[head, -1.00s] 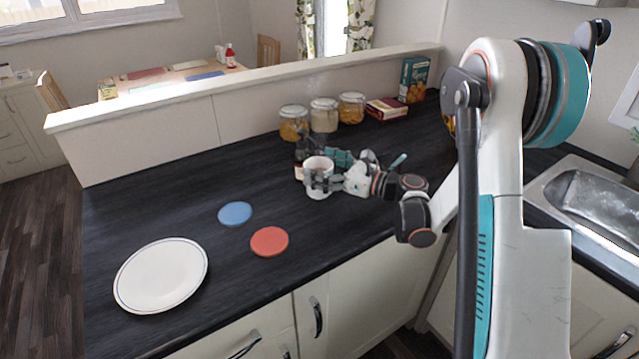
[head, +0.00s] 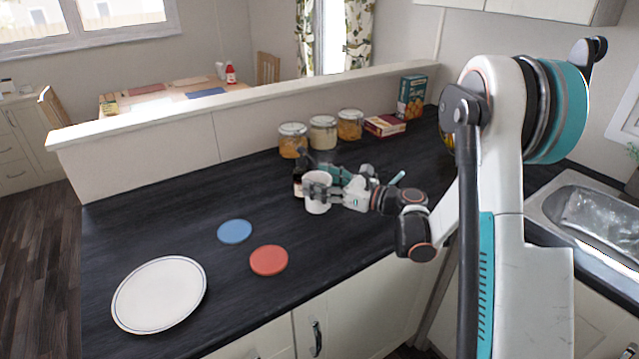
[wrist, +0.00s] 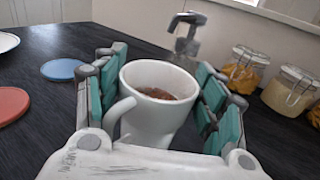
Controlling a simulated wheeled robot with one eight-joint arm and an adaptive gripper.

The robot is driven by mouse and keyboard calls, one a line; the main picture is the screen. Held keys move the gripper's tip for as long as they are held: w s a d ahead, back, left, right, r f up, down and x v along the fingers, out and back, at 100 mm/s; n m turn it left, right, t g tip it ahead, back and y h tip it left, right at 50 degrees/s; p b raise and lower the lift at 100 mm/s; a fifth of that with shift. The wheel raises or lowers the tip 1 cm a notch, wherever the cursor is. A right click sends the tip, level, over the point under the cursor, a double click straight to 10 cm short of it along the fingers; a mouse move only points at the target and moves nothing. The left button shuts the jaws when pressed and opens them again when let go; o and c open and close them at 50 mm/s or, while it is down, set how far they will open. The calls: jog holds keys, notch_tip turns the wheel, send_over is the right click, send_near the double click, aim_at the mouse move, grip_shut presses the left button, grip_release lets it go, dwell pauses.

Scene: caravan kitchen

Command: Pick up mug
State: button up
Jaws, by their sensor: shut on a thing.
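The white mug (head: 318,206) is upright over the dark worktop, right of the coasters. In the wrist view the mug (wrist: 152,118) has brown contents, and its handle points to the lower left. My gripper (head: 322,187) reaches it from the right and is shut on it. In the wrist view the teal-padded fingers of my gripper (wrist: 160,100) stand on both sides of the mug. The mug's base is hidden in the wrist view, and I cannot tell whether it touches the worktop.
A bottle with a grey pump-like top (wrist: 187,32) stands close behind the mug. Glass jars (head: 323,132), a red box (head: 384,125) and a blue carton (head: 411,97) line the back ledge. A blue coaster (head: 235,231), red coaster (head: 269,260) and white plate (head: 160,294) lie left, with bare worktop between.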

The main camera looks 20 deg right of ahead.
notch_tip(320, 180, up, 2)
jog(key=shift+r+p, duration=0.25)
jog(key=shift+p, duration=0.35)
jog(key=shift+s+d, duration=0.15)
jog(key=shift+d, duration=0.1)
jog(key=p+v, duration=0.3)
jog(key=v, duration=1.4)
jog(key=shift+s, duration=0.2)
